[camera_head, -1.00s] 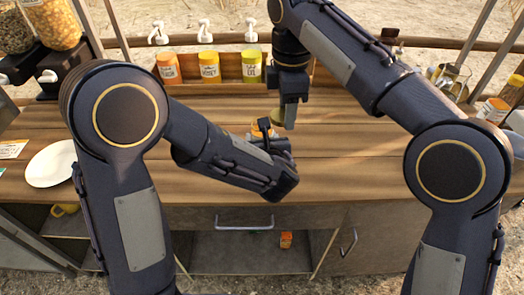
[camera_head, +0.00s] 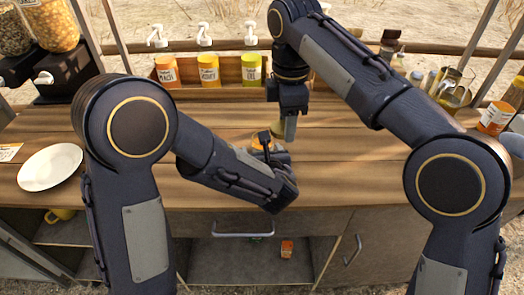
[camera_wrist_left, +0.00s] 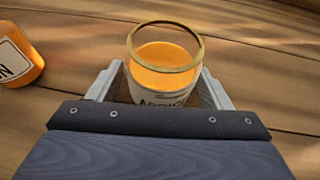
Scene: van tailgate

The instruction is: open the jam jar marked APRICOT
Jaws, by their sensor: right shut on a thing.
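The APRICOT jar (camera_wrist_left: 160,85) stands upright on the wooden counter in the left wrist view, its orange jam visible below an open, gold-edged rim. Part of its label shows. My left gripper (camera_wrist_left: 162,82) has a finger on each side of the jar, close against it. In the head view the left gripper (camera_head: 268,150) hides most of the jar, with a bit of orange (camera_head: 260,142) showing. My right gripper (camera_head: 284,128) points down just behind and right of the jar. It is shut on a dull gold disc, seemingly the lid (camera_head: 277,131), partly hidden by the finger.
Another orange jar (camera_wrist_left: 16,55) stands left of the APRICOT jar in the left wrist view. Several labelled pump jars (camera_head: 208,70) stand at the back. A white plate (camera_head: 50,168) lies at left. The counter (camera_head: 350,180) is clear right of the grippers.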

